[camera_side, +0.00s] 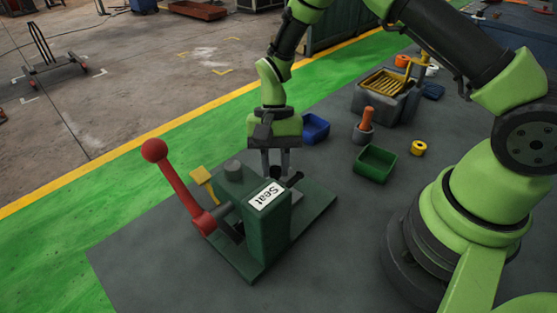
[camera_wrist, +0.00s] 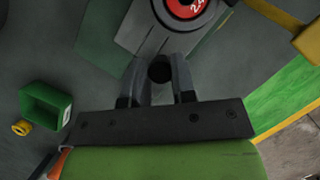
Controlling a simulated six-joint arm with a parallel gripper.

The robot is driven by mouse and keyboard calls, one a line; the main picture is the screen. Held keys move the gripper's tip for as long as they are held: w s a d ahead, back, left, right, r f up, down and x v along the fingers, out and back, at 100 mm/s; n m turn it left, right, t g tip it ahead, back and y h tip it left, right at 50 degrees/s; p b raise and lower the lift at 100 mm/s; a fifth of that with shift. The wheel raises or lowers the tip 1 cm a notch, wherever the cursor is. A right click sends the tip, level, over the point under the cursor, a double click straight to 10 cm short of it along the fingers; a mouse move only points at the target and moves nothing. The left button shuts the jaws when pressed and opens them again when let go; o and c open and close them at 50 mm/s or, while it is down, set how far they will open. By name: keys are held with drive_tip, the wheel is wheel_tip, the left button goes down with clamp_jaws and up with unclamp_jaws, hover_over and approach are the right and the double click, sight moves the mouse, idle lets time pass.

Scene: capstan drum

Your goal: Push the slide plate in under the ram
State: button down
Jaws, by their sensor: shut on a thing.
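The slide plate (camera_wrist: 135,38) is a grey plate in the wrist view. It carries a dark round holder with a red disc (camera_wrist: 185,8), cut off by the top edge. A black knob (camera_wrist: 160,69) is at the plate's near end. My gripper (camera_wrist: 158,75) is shut on this knob, one finger on each side. In the side view my gripper (camera_side: 276,168) points down behind the green press (camera_side: 272,228). The press has a "Seat" label and a red lever (camera_side: 180,187) tilted up to the left. The ram's lower end is hidden.
A blue bin (camera_side: 315,128), a green bin (camera_side: 376,164), an orange pestle in a grey cup (camera_side: 363,134) and a yellow ring (camera_side: 418,148) stand behind and right of the press. A yellow part (camera_side: 202,175) is at its left. The mat right of the press is clear.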

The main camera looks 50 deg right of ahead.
drive_tip(key=c, duration=0.9)
unclamp_jaws()
drive_tip(key=shift+c, duration=0.2)
drive_tip(key=v, duration=1)
